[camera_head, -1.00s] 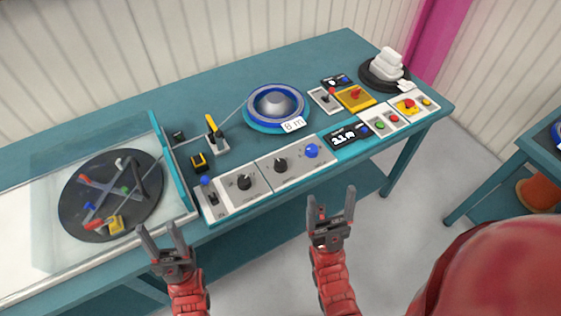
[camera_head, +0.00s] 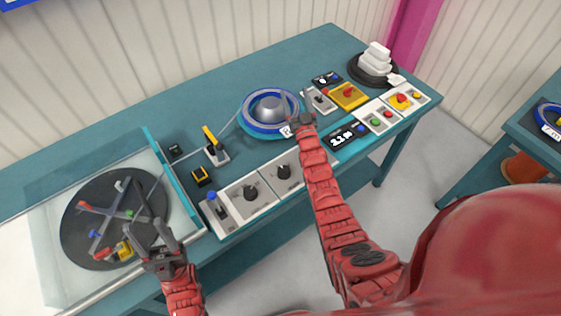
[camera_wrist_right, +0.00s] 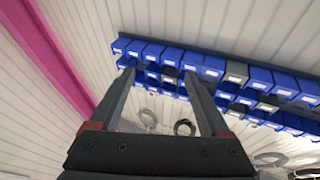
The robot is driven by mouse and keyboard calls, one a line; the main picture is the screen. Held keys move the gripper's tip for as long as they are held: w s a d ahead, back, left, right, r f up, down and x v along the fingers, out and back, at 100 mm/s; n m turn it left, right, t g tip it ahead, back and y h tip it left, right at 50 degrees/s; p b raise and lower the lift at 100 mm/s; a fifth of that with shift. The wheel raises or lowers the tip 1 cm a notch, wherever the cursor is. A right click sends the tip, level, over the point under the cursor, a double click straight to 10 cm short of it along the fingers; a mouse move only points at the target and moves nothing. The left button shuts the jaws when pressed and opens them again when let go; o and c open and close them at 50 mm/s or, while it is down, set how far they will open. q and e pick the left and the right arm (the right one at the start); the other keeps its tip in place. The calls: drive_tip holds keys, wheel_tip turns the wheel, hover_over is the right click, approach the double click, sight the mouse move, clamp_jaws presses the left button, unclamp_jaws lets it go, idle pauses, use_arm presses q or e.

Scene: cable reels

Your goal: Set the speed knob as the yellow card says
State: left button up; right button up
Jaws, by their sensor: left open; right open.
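Two black knobs stand on the grey control panels along the bench's front edge, a left one (camera_head: 250,193) and a right one (camera_head: 284,172). I cannot tell which is the speed knob, and their markings are too small to read. I cannot make out a yellow card in either view. My right gripper (camera_head: 300,113) is raised over the bench in front of the blue-rimmed reel (camera_head: 270,107); in the right wrist view its open jaws (camera_wrist_right: 158,90) are empty. My left gripper (camera_head: 165,240) is open and empty over the front of the black turntable (camera_head: 85,240).
A lever switch (camera_head: 221,208) stands left of the knobs. Blue wall bins (camera_wrist_right: 215,67) fill the wrist view.

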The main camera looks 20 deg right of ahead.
drive_tip(key=w+d+f+m+g+h+p, duration=0.1)
drive_tip(key=w+d+f+m+g+h, duration=0.15)
drive_tip(key=d+g, duration=0.35)
drive_tip(key=w+d+f+m+g+h+p, duration=0.1)
drive_tip(key=w+d+f+m+g+p, duration=0.2)
drive_tip(key=d, duration=0.4)
wheel_tip(320, 180, up, 7)
drive_tip(key=m+g+y, duration=0.7)
drive_tip(key=g+y, duration=0.2)
drive_tip(key=g, duration=0.5)
hover_over(285, 169)
drive_tip(key=w+d, duration=0.2)
drive_tip(key=d, duration=0.4)
drive_tip(key=p+x, duration=0.5)
drive_tip(key=x, duration=0.7)
drive_tip(key=shift+a+f, duration=0.25)
drive_tip(key=shift+a, duration=0.05)
drive_tip(key=shift+x, duration=0.9)
drive_tip(key=shift+w+a, duration=0.1)
